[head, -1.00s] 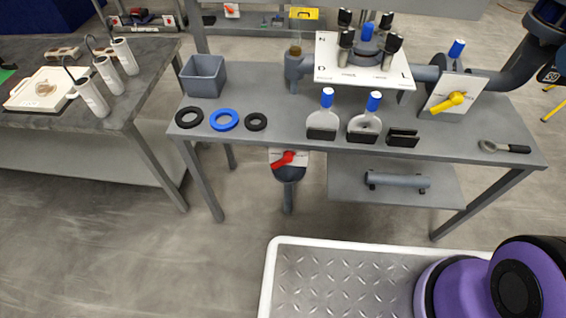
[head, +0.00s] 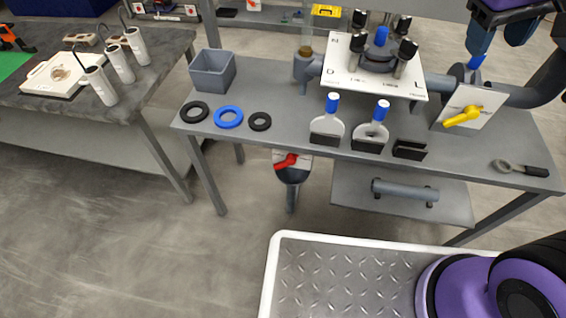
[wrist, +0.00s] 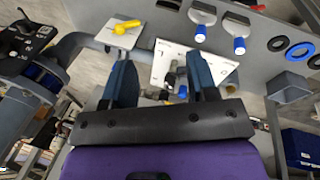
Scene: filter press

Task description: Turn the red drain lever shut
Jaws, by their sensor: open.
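The red drain lever (head: 287,161) sits under the front edge of the bench, on a white plate above a grey drain pipe (head: 291,178). It points up and to the right in the head view. The lever does not show in the wrist view. My gripper (head: 507,42) is at the upper right of the head view, above the bench and far from the lever. In the wrist view my gripper (wrist: 163,85) has its two blue fingers spread apart with nothing held between them.
A yellow lever (head: 463,117) is on a white plate at the right of the bench (head: 285,95). Blue-handled tools, rings and a grey bin (head: 212,72) stand on top. A lower shelf (head: 400,208) is right of the drain. The floor left of the drain is clear.

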